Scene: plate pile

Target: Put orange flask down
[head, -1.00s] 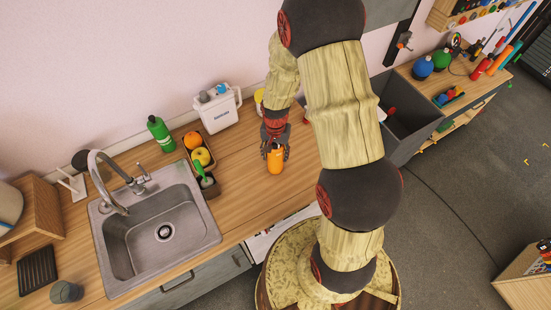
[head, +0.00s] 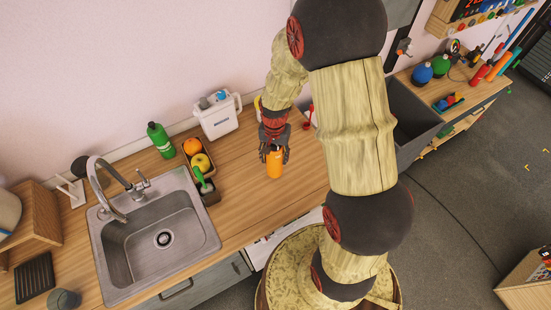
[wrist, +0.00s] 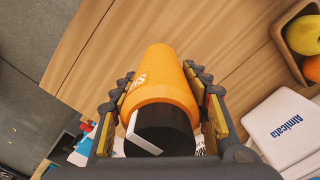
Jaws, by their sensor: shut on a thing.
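The orange flask (head: 274,165) is in my gripper (head: 273,152) over the wooden counter (head: 240,196), to the right of the sink. In the wrist view the flask (wrist: 160,83) lies between both fingers of my gripper (wrist: 163,105), its black cap towards the camera and its orange body pointing away. The fingers are shut on it. In the head view it looks about upright. I cannot tell whether its base touches the counter.
A fruit tray (head: 209,171) with an orange and an apple, a green bottle (head: 160,140) and a white container (head: 218,118) stand left of my gripper. The sink (head: 150,246) is further left. Counter around the flask is clear, with its front edge nearby.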

